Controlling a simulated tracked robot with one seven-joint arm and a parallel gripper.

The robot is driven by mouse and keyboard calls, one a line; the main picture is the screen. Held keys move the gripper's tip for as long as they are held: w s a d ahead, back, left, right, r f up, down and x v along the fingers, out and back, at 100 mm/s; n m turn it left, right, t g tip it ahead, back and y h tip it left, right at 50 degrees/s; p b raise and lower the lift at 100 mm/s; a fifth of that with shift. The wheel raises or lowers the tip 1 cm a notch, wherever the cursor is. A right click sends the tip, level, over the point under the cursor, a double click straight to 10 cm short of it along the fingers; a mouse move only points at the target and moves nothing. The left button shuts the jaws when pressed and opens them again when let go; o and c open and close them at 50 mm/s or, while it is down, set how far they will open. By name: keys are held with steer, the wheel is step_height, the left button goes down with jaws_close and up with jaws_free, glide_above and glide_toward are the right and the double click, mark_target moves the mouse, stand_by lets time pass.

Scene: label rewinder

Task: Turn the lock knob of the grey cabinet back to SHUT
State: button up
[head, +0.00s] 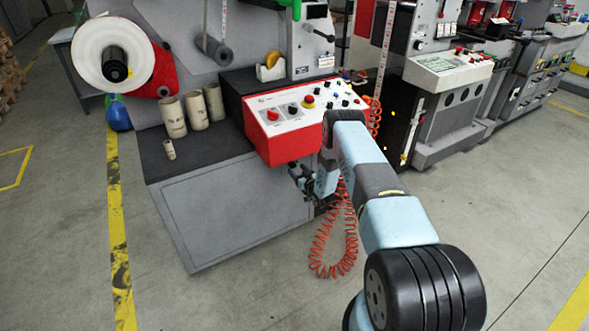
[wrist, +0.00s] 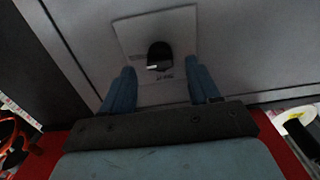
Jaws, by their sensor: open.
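The grey cabinet (head: 235,212) stands below the red control panel in the head view. Its lock knob is hidden there behind my arm and gripper (head: 300,180). In the wrist view the black lock knob (wrist: 159,54) sits on a pale square plate (wrist: 132,38) on the cabinet's grey face. A small white mark shows at the knob's lower left. Small dark lettering stands left of and below the knob, too blurred to read surely. My gripper (wrist: 160,72) is open, its two blue fingers left and right of the knob, their tips a little below it in the picture. I see no contact.
The red control panel (head: 290,130) with knobs and a red button overhangs the cabinet front, close to my arm. A coiled orange hose (head: 340,245) hangs right of my gripper. Cardboard cores (head: 172,115) stand on the cabinet top. The floor in front is clear.

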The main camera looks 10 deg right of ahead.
mark_target(293, 166)
steer(key=shift+x, duration=1.5)
steer(key=shift+c, duration=0.3)
steer(key=c, duration=1)
